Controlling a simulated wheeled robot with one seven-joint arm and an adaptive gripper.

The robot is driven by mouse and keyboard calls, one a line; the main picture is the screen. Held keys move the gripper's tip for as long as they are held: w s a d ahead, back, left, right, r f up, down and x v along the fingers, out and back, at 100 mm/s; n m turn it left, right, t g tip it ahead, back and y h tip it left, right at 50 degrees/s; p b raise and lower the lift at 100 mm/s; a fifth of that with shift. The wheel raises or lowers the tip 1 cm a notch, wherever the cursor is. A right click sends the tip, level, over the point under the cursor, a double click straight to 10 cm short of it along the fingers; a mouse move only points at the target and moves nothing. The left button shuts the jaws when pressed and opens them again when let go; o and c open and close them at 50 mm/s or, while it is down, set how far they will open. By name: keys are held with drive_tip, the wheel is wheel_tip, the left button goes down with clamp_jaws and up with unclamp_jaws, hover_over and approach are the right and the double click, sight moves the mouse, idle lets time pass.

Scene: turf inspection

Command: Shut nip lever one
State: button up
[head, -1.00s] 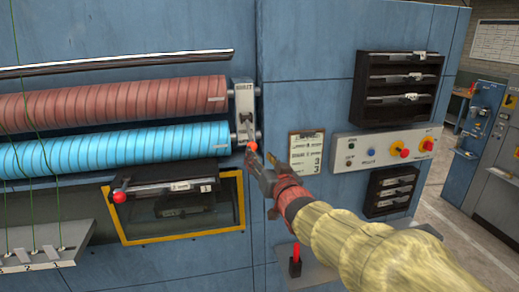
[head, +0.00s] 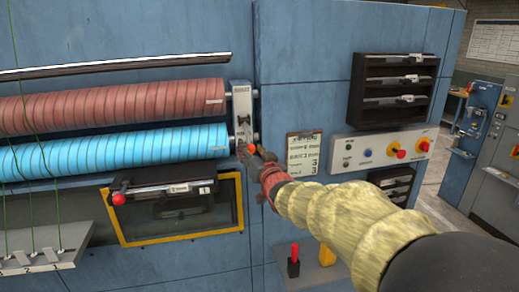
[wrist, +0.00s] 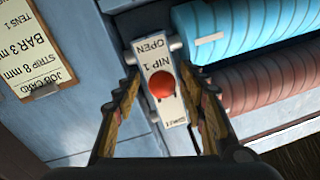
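The nip lever's red ball knob (head: 246,148) is at the lower end of the pale nip plate (head: 242,108), at the right ends of the rollers. In the wrist view, upside down, the plate (wrist: 158,50) reads "NIP 1" and "OPEN" at the top and seems to read "SHUT" at the bottom. The knob (wrist: 161,85) stands in front of it. My gripper (head: 257,156) is close to the knob. In the wrist view its fingers (wrist: 163,88) are spread on either side of the knob, with gaps showing. The lever's shaft is mostly hidden behind the knob.
A red roller (head: 110,101) and a blue roller (head: 110,151) lie left of the plate. A job card (head: 304,155) hangs to the right. A button panel (head: 380,148) is further right. A red-handled lever (head: 293,262) stands on a shelf below my arm.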

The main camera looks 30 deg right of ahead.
drive_tip(key=shift+c, duration=1.2)
drive_tip(key=c, duration=0.8)
drive_tip(key=shift+f, duration=0.1)
clamp_jaws()
